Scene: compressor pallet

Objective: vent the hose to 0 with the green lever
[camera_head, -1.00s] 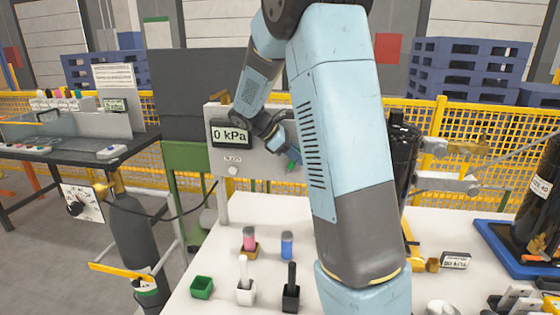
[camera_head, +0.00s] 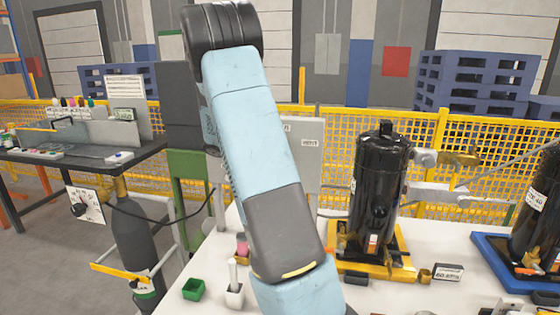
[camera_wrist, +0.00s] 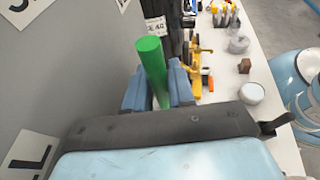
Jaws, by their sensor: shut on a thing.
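The green lever (camera_wrist: 151,62) stands up between the two blue fingers of my gripper (camera_wrist: 158,92) in the wrist view. The fingers are shut on it beside a grey panel (camera_wrist: 75,70) with white label plates. In the head view my arm covers my gripper, the lever and the pressure display. Only the right part of the grey panel (camera_head: 308,150) shows there, so the present reading is hidden.
A black compressor (camera_head: 378,190) stands on a yellow base on the white table (camera_head: 425,295), right of my arm. A gas cylinder (camera_head: 132,225) stands left of the table.

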